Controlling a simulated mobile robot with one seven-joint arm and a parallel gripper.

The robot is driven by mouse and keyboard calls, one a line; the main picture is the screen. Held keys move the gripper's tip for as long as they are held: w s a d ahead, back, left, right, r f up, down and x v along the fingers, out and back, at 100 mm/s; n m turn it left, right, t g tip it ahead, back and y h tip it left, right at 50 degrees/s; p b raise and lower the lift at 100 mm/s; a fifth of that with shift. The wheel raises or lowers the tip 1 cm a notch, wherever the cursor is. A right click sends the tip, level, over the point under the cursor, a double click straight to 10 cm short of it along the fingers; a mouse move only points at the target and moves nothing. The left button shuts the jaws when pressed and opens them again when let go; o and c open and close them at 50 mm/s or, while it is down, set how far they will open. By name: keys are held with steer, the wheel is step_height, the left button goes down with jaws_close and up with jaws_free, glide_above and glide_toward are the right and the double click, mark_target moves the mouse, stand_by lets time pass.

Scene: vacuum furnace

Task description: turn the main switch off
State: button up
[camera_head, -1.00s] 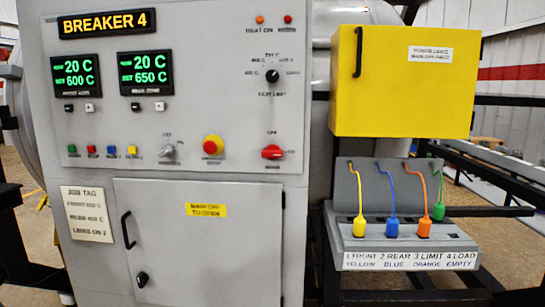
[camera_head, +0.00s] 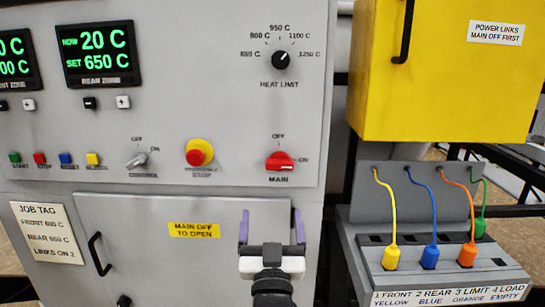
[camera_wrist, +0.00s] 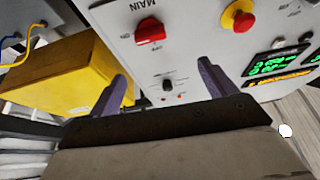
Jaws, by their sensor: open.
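The main switch (camera_head: 280,162) is a red rotary handle on the grey panel, under the OFF label and beside the ON label. Its handle lies level, with its white mark toward ON. In the wrist view the red main switch (camera_wrist: 150,32) shows at the top, beyond my fingers. My gripper (camera_head: 271,228) is open and empty, with two purple fingers apart, below the main switch and in front of the cabinet door. In the wrist view my gripper (camera_wrist: 162,85) has both fingers spread, with nothing between them.
A red and yellow stop button (camera_head: 199,153) and the control switch (camera_head: 138,161) are left of the main switch. The heat limit knob (camera_head: 281,60) is above. A yellow box (camera_head: 440,70) juts out at right, above a grey link holder (camera_head: 350,240) with coloured cables.

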mark_target(280, 169)
steer(key=shift+h, duration=0.4)
steer(key=x, duration=0.4)
steer(key=d+x, duration=0.1)
steer(key=x, duration=0.7)
steer(key=shift+w+d+f, duration=0.2)
steer(key=shift+w+f, duration=0.1)
steer(key=shift+w, duration=0.15)
steer(key=shift+p+x, duration=0.3)
steer(key=shift+x, duration=0.45)
steer(key=shift+w+f, duration=0.1)
steer(key=shift+f, duration=0.05)
steer(key=shift+c, duration=0.2)
steer(key=c, duration=0.9)
